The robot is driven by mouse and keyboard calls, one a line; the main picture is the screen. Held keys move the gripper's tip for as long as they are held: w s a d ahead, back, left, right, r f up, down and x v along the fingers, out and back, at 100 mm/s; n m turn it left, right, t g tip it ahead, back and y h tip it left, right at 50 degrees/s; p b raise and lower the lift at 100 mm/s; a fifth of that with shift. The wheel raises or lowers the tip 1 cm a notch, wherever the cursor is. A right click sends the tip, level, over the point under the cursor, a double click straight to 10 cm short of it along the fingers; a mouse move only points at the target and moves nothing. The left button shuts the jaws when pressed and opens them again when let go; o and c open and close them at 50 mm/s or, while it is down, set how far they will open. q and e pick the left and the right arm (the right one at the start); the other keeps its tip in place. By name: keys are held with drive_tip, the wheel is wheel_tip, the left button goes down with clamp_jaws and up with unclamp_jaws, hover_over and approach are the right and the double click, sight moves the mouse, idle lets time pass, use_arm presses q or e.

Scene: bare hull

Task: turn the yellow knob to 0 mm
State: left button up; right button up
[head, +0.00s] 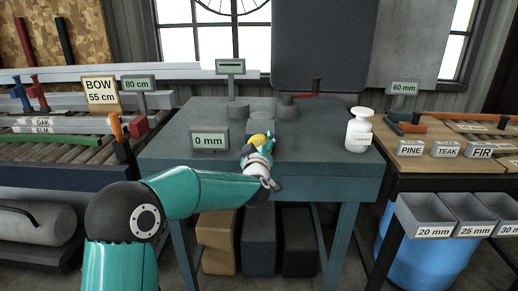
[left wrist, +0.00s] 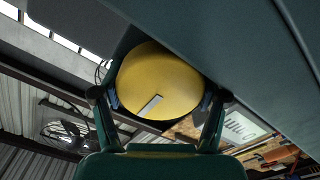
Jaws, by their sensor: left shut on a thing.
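The yellow knob (head: 258,140) is on the front middle of the blue-grey bench (head: 320,172), partly hidden by my left gripper (head: 262,152). In the left wrist view the knob (left wrist: 160,80) is a round yellow disc with a pale pointer mark near its edge, toward the lower part of the picture. The fingers of my left gripper (left wrist: 158,105) stand on both sides of the knob and are shut on it. A grey sign reading "0 mm" (head: 209,140) stands just left of the knob. My right gripper is not in view.
A white bottle (head: 359,130) stands on the bench to the right. Grey round pieces (head: 287,107) and a blank-looking sign (head: 231,66) are behind the knob. Grey bins (head: 433,215) hang at the right table. The bench top between knob and bottle is clear.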

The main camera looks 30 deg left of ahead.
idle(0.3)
use_arm(q)
drive_tip(key=o, duration=1.2)
drive_tip(key=shift+f, duration=0.1)
